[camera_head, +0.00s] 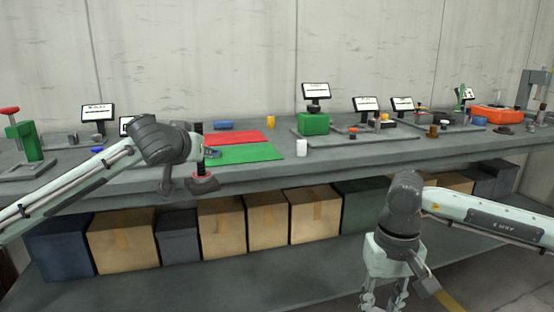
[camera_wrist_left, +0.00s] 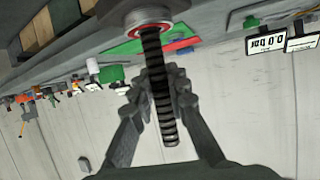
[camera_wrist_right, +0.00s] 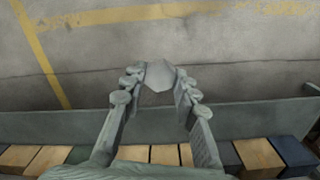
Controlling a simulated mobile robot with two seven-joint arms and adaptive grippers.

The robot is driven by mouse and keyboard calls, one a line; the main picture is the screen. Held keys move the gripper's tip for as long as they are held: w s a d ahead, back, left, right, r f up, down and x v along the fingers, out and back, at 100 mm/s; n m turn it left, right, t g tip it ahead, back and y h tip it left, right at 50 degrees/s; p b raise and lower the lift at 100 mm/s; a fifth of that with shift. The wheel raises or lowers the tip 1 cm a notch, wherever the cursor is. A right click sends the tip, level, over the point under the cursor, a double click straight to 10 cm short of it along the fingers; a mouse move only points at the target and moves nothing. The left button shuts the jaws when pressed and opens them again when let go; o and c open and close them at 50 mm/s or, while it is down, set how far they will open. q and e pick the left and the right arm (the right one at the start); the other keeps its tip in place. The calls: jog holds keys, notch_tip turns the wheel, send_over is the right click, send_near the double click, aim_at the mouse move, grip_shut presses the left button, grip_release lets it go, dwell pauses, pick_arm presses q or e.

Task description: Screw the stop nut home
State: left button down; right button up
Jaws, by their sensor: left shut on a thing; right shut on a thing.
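A screw jack with a dark base and red ring (camera_head: 203,181) is at the front edge of the bench, below my left gripper (camera_head: 210,153). The left wrist view shows its dark threaded spindle (camera_wrist_left: 158,75) between the fingers of my left gripper (camera_wrist_left: 153,88), which is shut on it. The red ring (camera_wrist_left: 150,28) is at the spindle's far end. My right gripper (camera_head: 385,297) is low in front of the bench. In the right wrist view a pale grey faceted piece (camera_wrist_right: 160,76), perhaps the stop nut, is between its fingertips (camera_wrist_right: 158,88). No hole shows in it.
The bench carries a red mat (camera_head: 234,138), a green mat (camera_head: 250,154), a white cylinder (camera_head: 301,148), a green block (camera_head: 314,124) and a green-red press (camera_head: 24,138). Open floor lies beneath my right gripper.

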pick_arm(q)
jog(key=s+d+f+m+h, duration=0.1)
jog(key=s+d+f, duration=0.2)
jog(key=s+f, duration=0.3)
jog(key=s+d+f+h, duration=0.15)
jog(key=s+f, duration=0.25)
jog(key=f, duration=0.4)
jog(key=s+a+f+n+y, duration=0.1)
jog(key=s+a+f, duration=0.1)
jog(key=s, duration=0.5)
jog(key=s+a+f+y, duration=0.2)
jog(key=s+a+f, duration=0.1)
jog(key=s, duration=0.5)
jog(key=shift+s+f+n, duration=0.2)
jog(key=shift+f+n, duration=0.2)
jog(key=shift+f, duration=0.2)
jog(key=s+d+r+m+g+h, duration=0.1)
jog(key=s+d+m+g+h, duration=0.1)
jog(key=d+m+h, duration=0.6)
jog(key=shift+d+g+h, duration=0.4)
jog(key=shift+d+h, duration=0.05)
jog(key=shift+d, duration=2.35)
